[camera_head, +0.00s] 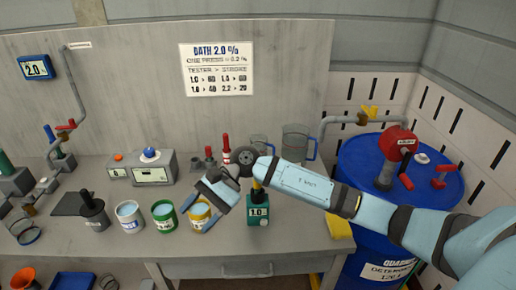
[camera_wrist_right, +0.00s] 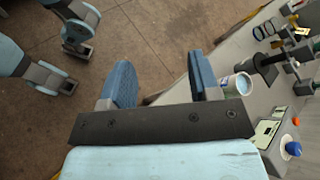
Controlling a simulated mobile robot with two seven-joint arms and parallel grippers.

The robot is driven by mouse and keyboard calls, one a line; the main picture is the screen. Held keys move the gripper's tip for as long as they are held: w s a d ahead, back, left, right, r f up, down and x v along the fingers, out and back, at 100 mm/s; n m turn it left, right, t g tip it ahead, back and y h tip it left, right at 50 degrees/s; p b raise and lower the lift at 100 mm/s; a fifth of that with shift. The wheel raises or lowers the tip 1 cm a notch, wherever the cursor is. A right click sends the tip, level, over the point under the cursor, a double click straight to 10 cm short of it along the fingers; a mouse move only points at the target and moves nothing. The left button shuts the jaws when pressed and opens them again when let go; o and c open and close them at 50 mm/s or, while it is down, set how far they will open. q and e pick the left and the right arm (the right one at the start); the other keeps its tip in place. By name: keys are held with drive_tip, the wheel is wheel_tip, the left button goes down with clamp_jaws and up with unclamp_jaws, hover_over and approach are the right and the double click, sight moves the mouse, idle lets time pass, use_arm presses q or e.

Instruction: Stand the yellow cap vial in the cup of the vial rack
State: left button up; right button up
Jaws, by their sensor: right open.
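I cannot make out the yellow cap vial for certain in either view. I cannot pick out the vial rack with certainty either; small parts with a yellow spot (camera_wrist_right: 294,18) at the upper right of the wrist view are too small to identify. My left gripper is not seen in the head view.
Along the bench front stand a white can (camera_head: 129,217), a green can (camera_head: 164,217) and a green dispenser (camera_head: 258,216) marked 1.0. Behind are a tester box (camera_head: 152,174) and glass jugs (camera_head: 296,143). A blue drum (camera_head: 360,215) stands right. The bench front edge is close.

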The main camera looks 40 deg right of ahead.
drive_tip(key=w+d+r+n+t+h+b, duration=0.1)
drive_tip(key=w+d+n+h, duration=0.5)
drive_tip(key=d, duration=0.4)
wheel_tip(320, 180, up, 6)
drive_tip(key=n+t+h, duration=0.1)
drive_tip(key=n+h, duration=0.1)
drive_tip(key=h, duration=0.5)
hover_over(257, 188)
drive_tip(key=f, duration=0.4)
drive_tip(key=f+p, duration=0.1)
drive_tip(key=f, duration=0.4)
drive_tip(key=w+f, duration=0.1)
drive_tip(key=f, duration=0.3)
drive_tip(key=shift+d+f, duration=0.35)
drive_tip(key=shift+d, duration=0.05)
clamp_jaws()
drive_tip(key=shift+r+p, duration=1.15)
drive_tip(key=shift+r, duration=2.1)
